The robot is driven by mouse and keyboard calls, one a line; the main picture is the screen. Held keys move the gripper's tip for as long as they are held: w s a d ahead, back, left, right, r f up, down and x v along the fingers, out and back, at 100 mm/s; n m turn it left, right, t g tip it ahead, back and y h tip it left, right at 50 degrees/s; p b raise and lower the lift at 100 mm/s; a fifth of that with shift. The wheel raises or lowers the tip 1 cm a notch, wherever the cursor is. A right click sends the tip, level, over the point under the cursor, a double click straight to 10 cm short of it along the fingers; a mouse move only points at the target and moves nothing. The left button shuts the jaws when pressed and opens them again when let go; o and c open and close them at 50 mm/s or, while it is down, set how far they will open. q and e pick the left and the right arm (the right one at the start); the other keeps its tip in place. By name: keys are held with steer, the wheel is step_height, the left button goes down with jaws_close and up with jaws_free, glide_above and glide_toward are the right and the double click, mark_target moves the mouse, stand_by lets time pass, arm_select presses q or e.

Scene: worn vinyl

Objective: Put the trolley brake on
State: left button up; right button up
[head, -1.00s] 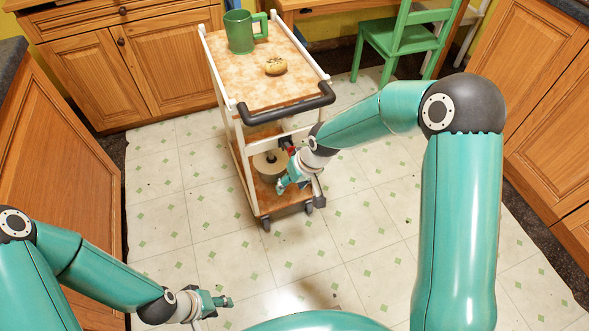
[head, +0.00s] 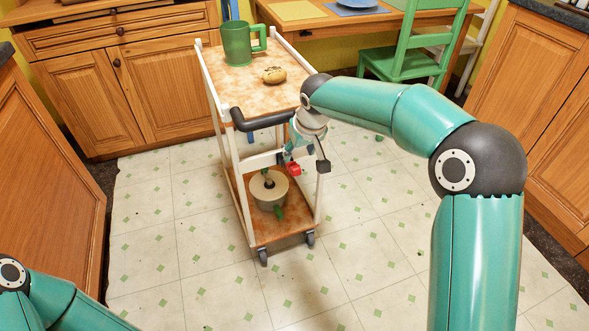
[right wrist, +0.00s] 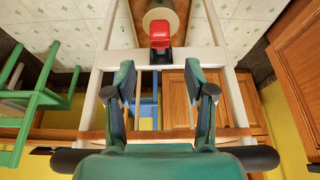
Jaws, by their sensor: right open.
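The trolley (head: 236,97) has a white frame, two wood-look shelves and a black push handle (head: 262,120). A red lever (head: 293,168), which looks like the brake, sits at a white crossbar below the handle. In the right wrist view the red lever (right wrist: 160,30) shows ahead, centred between my fingers. My right gripper (head: 290,153) is below the handle, close to the lever, partly hidden by its own wrist. In the right wrist view the right gripper (right wrist: 162,92) is open, with nothing between its fingers. My left gripper is out of view.
A green mug (head: 237,43) and a bun (head: 273,75) stand on the top shelf. A lidded pot (head: 268,188) is on the lower shelf. A green chair (head: 410,58) and a table (head: 345,22) stand behind. The floor around the trolley is clear.

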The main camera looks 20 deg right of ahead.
mark_target(294, 166)
steer(key=b+x, duration=0.1)
steer(key=x, duration=0.8)
steer(key=shift+f+b, duration=0.3)
steer(key=shift+f, duration=0.1)
jaws_close()
